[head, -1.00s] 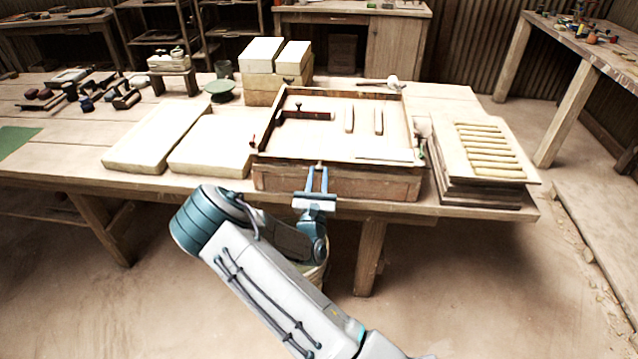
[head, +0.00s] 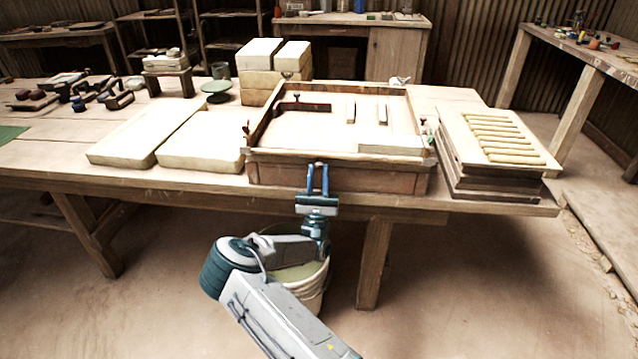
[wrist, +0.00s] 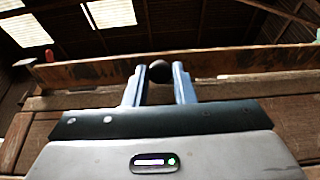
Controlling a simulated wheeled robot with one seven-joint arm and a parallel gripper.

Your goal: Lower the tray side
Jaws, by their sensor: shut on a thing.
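The tray (head: 262,122) is a shallow wooden box at the front of the workbench, with raised walls. Its front side (head: 370,178) faces me. My gripper (head: 317,166) is at the middle of that side, its blue fingers pointing up at the top edge. In the wrist view my gripper (wrist: 159,75) is shut on a dark round knob (wrist: 160,71) in front of a wooden rail (wrist: 250,88). The knob's stem is hidden by the fingers. The side looks upright in the head view; any slight tilt is hard to tell.
Two pale slabs (head: 203,145) lie left of the tray. A stack of boards with pale strips (head: 495,140) stands to its right. Stacked blocks (head: 262,70) stand behind. A bucket (head: 312,290) is on the floor below the bench, beside my arm.

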